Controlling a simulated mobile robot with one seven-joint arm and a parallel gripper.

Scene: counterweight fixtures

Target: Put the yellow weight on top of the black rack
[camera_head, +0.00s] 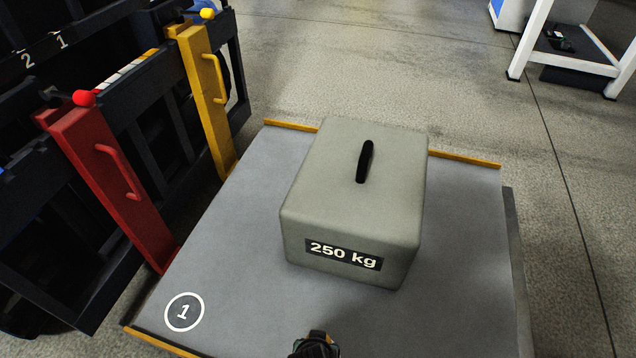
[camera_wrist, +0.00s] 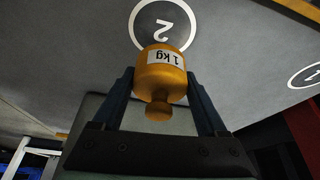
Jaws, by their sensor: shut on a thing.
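The yellow weight (camera_wrist: 165,80), marked 1 kg, is between the two dark fingers of my gripper (camera_wrist: 160,88) in the wrist view. My gripper is shut on it. The weight appears upside down in that picture, with its knob toward the gripper's base. In the head view the weight is not clearly visible; a small dark part shows at the bottom edge. A black framed structure (camera_head: 40,52) with numbers 2 and 1 stands at the upper left of the head view; I cannot tell for certain that it is the black rack.
A large grey 250 kg block (camera_head: 400,170) with a black handle sits on a grey platform (camera_head: 240,235) with yellow edging. A red post (camera_head: 90,165) and a yellow post (camera_head: 200,85) stand at its left. A white-framed table (camera_head: 540,30) is far right. Floor beyond the platform is open.

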